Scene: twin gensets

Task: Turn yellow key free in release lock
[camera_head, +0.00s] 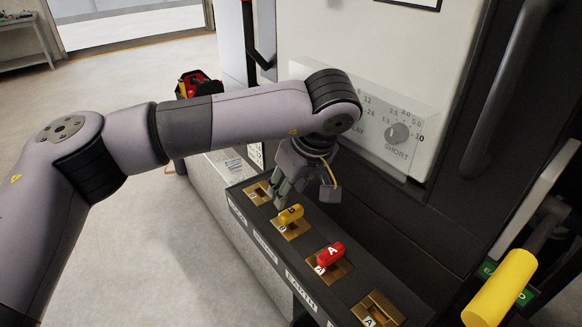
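The yellow key (290,214), marked B, sits in a brass lock plate on the dark sloped lock panel (237,201). A red key (331,254), marked A, sits in the plate nearer to me. My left gripper (304,196) hangs over the panel just beyond the yellow key. Its fingers look spread, with one close to the key; I cannot tell whether it touches. Nothing shows between them. Two more brass plates, one at the far end (257,193) and one at the near end (378,310), show no key. My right gripper is not in view.
A pale cabinet front with a rotary knob (397,132) rises behind the panel. A thick yellow handle (499,290) sticks out at the lower right. A dark vertical grab bar (505,90) is at the upper right. The floor at left is open.

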